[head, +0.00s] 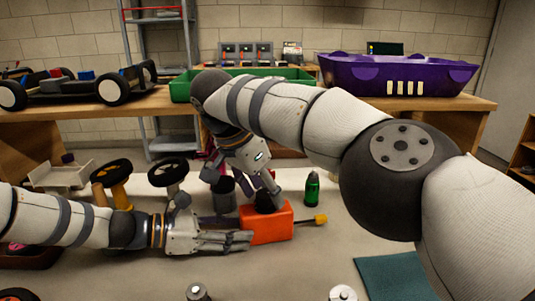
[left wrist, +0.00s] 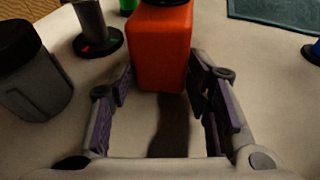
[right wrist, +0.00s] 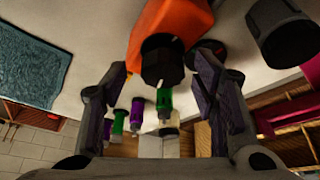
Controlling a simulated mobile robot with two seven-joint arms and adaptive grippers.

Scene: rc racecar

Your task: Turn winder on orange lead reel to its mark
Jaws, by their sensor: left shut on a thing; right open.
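The orange lead reel (head: 268,226) is a box standing on the grey table, with a black winder knob (right wrist: 162,60) on top. A yellow-tipped rod sticks out to its right in the head view. My left gripper (head: 245,239) is shut on the reel low down; the left wrist view shows its fingers either side of the orange body (left wrist: 161,48). My right gripper (head: 262,189) is open and points down over the winder. In the right wrist view its fingers (right wrist: 163,82) stand apart on either side of the knob. I cannot make out the mark clearly.
A green bottle (head: 312,188) stands behind the reel on the right. A dark grey cup (head: 223,194) stands behind it on the left. Wheels on stands (head: 112,173) are at the left. A teal mat (head: 396,277) lies at the front right. Small metal parts sit at the front.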

